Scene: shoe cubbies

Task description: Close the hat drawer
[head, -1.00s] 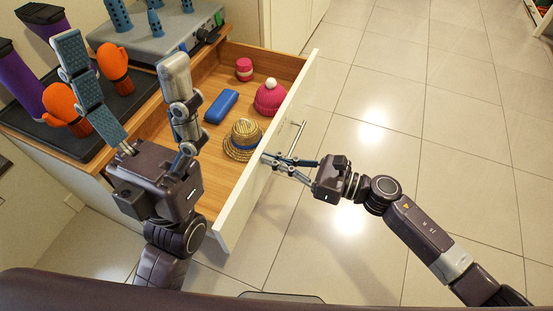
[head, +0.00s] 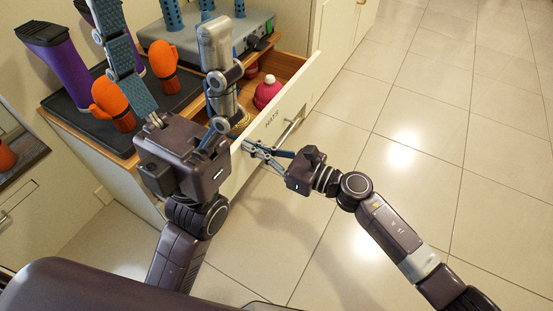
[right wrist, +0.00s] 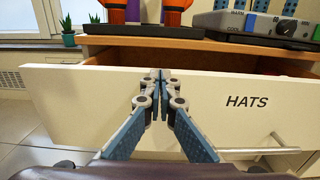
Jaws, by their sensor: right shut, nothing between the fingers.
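The hat drawer (head: 308,83) has a white front marked HATS and stands partly open under the wooden counter. Its front also shows in the right wrist view (right wrist: 80,100), with a dark gap above it. The bar handle (head: 289,132) is on the front. My right gripper (head: 246,146) is shut and empty, its tips at the drawer front, left of the label; they appear to touch it in the right wrist view (right wrist: 160,76). My left gripper (head: 157,22) is open, its fingers spread wide above the counter and drawer. It hides part of the drawer's inside.
A pink knit hat (head: 267,93) lies in the drawer; a straw hat is mostly hidden. Orange mittens (head: 112,103) and purple boots (head: 58,58) stand on a black tray beside a grey dryer box (head: 240,32). The tiled floor at right is clear.

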